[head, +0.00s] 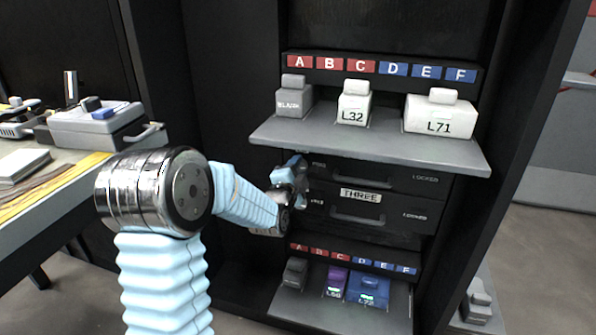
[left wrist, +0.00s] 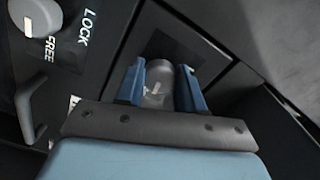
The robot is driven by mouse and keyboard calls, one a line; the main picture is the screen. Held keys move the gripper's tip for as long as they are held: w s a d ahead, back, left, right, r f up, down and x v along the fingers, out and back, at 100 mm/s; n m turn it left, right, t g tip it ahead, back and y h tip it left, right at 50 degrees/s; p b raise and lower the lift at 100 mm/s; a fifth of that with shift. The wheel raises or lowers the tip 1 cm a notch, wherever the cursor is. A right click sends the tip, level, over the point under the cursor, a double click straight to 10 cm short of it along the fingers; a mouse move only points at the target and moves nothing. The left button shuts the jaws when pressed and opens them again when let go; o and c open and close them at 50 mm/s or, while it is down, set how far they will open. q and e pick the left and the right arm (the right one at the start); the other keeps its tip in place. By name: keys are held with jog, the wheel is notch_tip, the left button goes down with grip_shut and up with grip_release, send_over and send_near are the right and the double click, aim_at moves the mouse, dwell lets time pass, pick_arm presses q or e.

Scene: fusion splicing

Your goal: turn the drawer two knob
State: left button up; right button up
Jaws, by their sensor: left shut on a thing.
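My left gripper (head: 290,172) is at the left side of the dark drawer fronts, beside the upper drawer (head: 400,178). In the left wrist view its two blue fingers (left wrist: 160,88) are shut on a grey rounded knob (left wrist: 158,85), one finger on each side. The fingers and wrist hide that knob in the head view. I see no plate reading two, and I cannot tell from the views which drawer the gripped knob belongs to. Another light knob (left wrist: 38,17) with LOCK and FREE marks shows at the upper left of the wrist view. My right gripper is not in view.
The drawer marked THREE (head: 361,195) has a bar handle and LOCKED text. A grey shelf (head: 370,150) with blocks marked L32 (head: 354,104) and L71 (head: 441,112) juts out above. A lower shelf (head: 345,309) holds purple and blue items. A workbench (head: 60,200) stands at left.

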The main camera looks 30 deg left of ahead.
pick_arm(q)
jog(key=shift+m, duration=0.8)
jog(key=o, duration=1)
jog(key=shift+o, duration=0.2)
jog(key=shift+s, duration=0.1)
jog(key=v, duration=1.3)
jog(key=shift+s+b, duration=0.3)
jog(key=shift+b, duration=0.15)
